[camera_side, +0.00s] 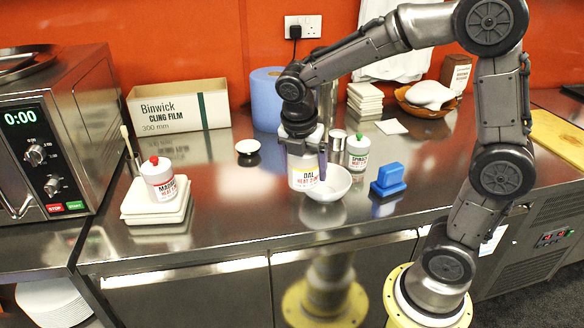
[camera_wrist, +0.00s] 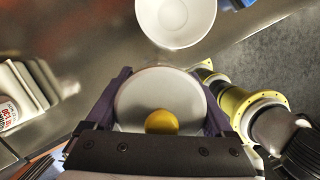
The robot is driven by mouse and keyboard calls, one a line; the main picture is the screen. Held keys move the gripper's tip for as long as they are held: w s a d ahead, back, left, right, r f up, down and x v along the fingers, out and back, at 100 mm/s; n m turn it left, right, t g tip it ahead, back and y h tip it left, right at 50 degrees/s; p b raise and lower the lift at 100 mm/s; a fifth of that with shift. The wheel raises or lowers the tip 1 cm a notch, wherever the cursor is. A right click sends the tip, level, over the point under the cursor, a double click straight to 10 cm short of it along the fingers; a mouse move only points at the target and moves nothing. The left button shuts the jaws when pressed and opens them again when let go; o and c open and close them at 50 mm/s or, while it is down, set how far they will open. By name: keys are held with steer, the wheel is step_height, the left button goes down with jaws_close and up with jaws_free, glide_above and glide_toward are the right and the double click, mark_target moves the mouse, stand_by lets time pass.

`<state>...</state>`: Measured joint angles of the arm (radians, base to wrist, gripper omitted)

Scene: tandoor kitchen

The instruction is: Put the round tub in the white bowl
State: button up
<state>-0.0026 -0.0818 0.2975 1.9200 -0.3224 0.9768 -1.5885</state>
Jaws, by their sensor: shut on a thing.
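My gripper (camera_side: 307,165) is shut on a round white tub (camera_side: 303,172) labelled "DAL", held upright. In the wrist view, the purple fingers of my gripper (camera_wrist: 162,108) sit on both sides of the tub's pale lid (camera_wrist: 150,85), which has a yellow knob. The white bowl (camera_side: 328,187) is on the steel counter, just right and in front of the tub in the side view. The bowl (camera_wrist: 176,18) shows empty in the wrist view, beyond the tub. I cannot tell whether the tub touches the counter.
A red-knobbed tub (camera_side: 160,180) stands on stacked white trays (camera_side: 155,208) at left. A green-knobbed spinach tub (camera_side: 358,150) and a blue block (camera_side: 388,180) are right of the bowl. A cling film box (camera_side: 180,106) and blue roll (camera_side: 266,100) stand behind. The front-left counter is clear.

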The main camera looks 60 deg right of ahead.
steer(key=s+d+r, duration=0.2)
steer(key=s+r, duration=0.5)
steer(key=s, duration=0.5)
steer(key=w+d+f+m, duration=0.1)
steer(key=w+d+f, duration=0.5)
steer(key=w+f, duration=0.5)
steer(key=shift+w+f, duration=0.4)
steer(key=shift+w, duration=0.25)
steer(key=shift+f, duration=0.3)
steer(key=shift+f, duration=0.3)
steer(key=o, duration=1.4)
steer(key=shift+r, duration=0.1)
